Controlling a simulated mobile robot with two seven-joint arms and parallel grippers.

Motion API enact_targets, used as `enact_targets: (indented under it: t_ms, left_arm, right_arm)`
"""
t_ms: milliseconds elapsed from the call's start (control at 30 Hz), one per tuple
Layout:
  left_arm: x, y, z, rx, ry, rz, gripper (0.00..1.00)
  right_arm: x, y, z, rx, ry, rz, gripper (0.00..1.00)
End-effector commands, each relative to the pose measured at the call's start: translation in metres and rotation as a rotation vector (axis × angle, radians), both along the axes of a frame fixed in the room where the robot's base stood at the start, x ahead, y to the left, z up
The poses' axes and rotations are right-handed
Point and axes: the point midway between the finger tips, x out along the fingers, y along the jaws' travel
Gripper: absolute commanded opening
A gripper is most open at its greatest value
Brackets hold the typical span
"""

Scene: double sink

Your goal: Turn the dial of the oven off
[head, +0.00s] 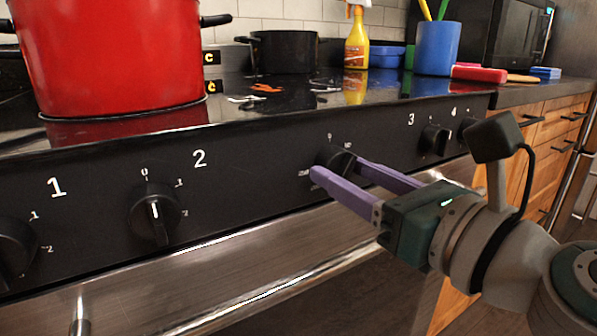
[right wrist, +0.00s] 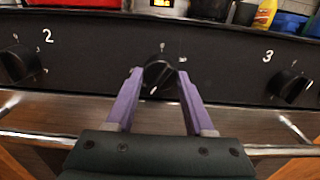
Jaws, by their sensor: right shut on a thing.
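The oven dial (head: 341,161) is a black knob in the middle of the black control panel, between the dials numbered 2 and 3. My right gripper (head: 336,166) has its two purple fingers on either side of this dial and is shut on it. In the right wrist view the dial (right wrist: 160,74) sits between the fingertips, with small markings above and to its right. The fingers partly hide the dial in the head view, so its setting is hard to read. My left gripper is not in view.
Other dials sit on the same panel, including dial 2 (head: 155,212) and dial 3 (head: 434,139). A metal oven handle (head: 250,300) runs below. A red pot (head: 115,55) and a black pot (head: 284,51) stand on the stovetop.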

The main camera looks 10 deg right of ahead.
Motion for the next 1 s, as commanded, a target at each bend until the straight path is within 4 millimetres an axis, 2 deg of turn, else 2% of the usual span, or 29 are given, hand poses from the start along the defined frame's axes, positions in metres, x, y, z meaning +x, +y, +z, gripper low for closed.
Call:
enact_targets:
  t_ms: [33,133,167,567,1000]
  left_arm:
    - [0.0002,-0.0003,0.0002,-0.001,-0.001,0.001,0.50]
    - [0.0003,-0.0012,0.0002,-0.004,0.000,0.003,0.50]
    - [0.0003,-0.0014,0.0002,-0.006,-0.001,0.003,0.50]
    - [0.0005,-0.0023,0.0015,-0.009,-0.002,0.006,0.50]
    - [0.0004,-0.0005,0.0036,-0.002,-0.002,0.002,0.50]
  right_arm:
    - [0.0000,-0.0004,-0.0001,0.000,0.000,-0.001,0.12]
    - [0.0000,-0.0004,-0.0001,0.000,0.000,-0.001,0.00]
    - [0.0000,-0.0004,-0.0001,0.000,0.000,-0.001,0.00]
    - [0.0000,-0.0002,0.0000,-0.079,-0.028,0.000,0.00]
    - [0.0002,-0.0011,0.0003,-0.426,-0.155,0.001,0.00]
